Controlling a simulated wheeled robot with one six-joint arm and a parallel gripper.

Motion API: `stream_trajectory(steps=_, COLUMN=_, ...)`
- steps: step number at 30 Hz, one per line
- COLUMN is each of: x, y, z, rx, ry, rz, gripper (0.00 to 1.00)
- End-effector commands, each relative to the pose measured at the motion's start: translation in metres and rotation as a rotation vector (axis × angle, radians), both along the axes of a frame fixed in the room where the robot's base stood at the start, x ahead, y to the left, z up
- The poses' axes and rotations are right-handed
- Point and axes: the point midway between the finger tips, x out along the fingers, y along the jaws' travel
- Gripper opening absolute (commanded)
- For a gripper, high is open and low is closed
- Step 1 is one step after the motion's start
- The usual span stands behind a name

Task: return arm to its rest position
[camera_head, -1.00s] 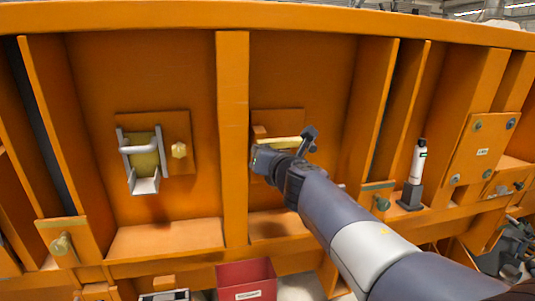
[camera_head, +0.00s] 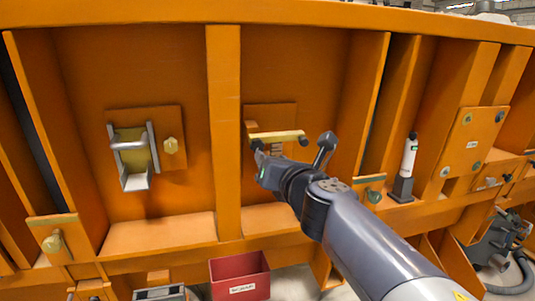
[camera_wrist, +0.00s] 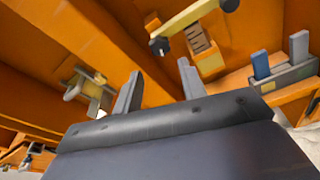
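My arm reaches in from the lower right in the head view, and my gripper (camera_head: 292,150) is in front of the orange frame. In the wrist view my gripper (camera_wrist: 158,92) has its two fingers spread apart with nothing between them. A yellow bar handle (camera_head: 277,137) on an orange plate lies just behind and above the gripper in the head view. The handle also shows beyond the fingers in the wrist view (camera_wrist: 193,24), apart from them.
A silver bracket with a yellow roller (camera_head: 132,158) is at left on the orange wall. A white cylinder in a dark holder (camera_head: 408,160) stands at right. A red bin (camera_head: 240,278) is below. Orange upright ribs (camera_head: 225,130) project from the wall.

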Motion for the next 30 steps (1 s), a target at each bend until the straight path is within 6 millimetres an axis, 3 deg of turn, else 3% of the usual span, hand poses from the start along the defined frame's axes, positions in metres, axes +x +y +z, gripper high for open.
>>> stream_trajectory(steps=6, x=-0.011, y=-0.004, z=0.0, rx=0.0, ry=0.0, rz=0.0, gripper=0.39)
stream_trajectory(steps=17, x=-0.01, y=-0.004, z=0.0, rx=0.0, ry=0.001, rz=0.0, gripper=0.39)
stream_trajectory(steps=23, x=0.004, y=0.001, z=-0.002, rx=0.0, ry=0.002, rz=0.001, gripper=0.39)
stream_trajectory(steps=30, x=0.038, y=0.014, z=-0.003, rx=0.0, ry=0.002, rz=0.001, gripper=0.39)
